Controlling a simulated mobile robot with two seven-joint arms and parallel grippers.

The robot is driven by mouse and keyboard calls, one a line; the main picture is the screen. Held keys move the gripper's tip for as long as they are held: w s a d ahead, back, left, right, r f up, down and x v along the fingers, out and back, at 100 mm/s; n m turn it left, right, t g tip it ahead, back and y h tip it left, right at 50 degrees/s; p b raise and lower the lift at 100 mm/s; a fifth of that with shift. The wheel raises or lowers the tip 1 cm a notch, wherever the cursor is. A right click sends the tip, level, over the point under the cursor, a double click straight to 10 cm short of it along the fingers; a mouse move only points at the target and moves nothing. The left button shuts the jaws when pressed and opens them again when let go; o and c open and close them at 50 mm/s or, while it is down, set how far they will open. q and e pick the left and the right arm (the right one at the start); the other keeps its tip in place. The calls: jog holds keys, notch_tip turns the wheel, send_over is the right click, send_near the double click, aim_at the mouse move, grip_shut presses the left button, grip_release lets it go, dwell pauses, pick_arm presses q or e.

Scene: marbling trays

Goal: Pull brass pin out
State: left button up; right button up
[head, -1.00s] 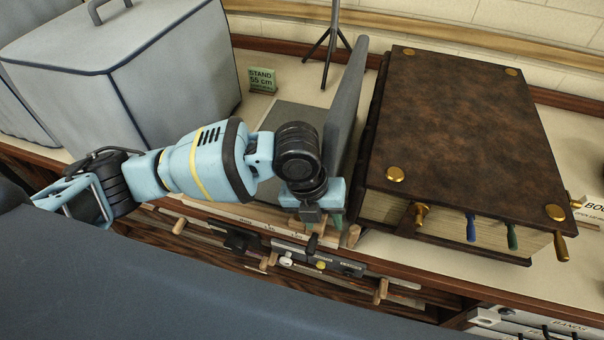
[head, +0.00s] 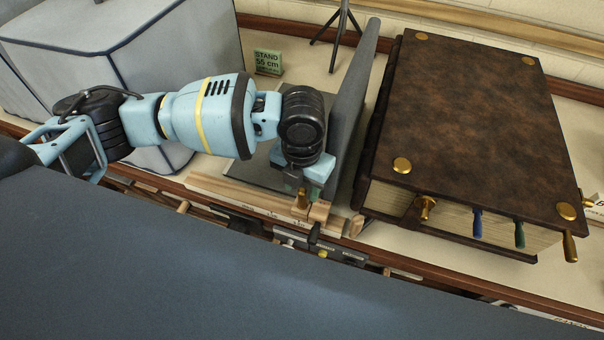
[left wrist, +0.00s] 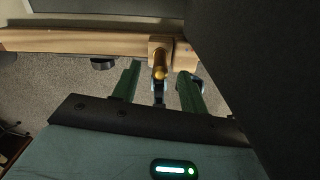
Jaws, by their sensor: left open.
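The brass pin (left wrist: 160,62) sticks out of a small wooden block (left wrist: 158,44) on a wooden rail in the left wrist view. In the head view the pin (head: 302,197) shows at the front edge of the grey stand, left of the large book. My left gripper (left wrist: 158,84) is open, its green fingers on either side of the pin's line, with the pin between them near the tips. No contact with the pin is visible. In the head view the left gripper (head: 308,188) is right at the pin and partly hides it. My right gripper is not in view.
The thick brown book (head: 470,120) with brass studs and coloured pegs lies to the right. The stand's grey upright panel (head: 355,115) rises close to the left gripper. A grey covered box (head: 120,60) stands at the left. A green sign (head: 268,62) stands behind.

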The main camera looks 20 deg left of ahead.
aim_at(302, 201)
pick_arm(q)
jog(key=shift+f, duration=2)
grip_shut()
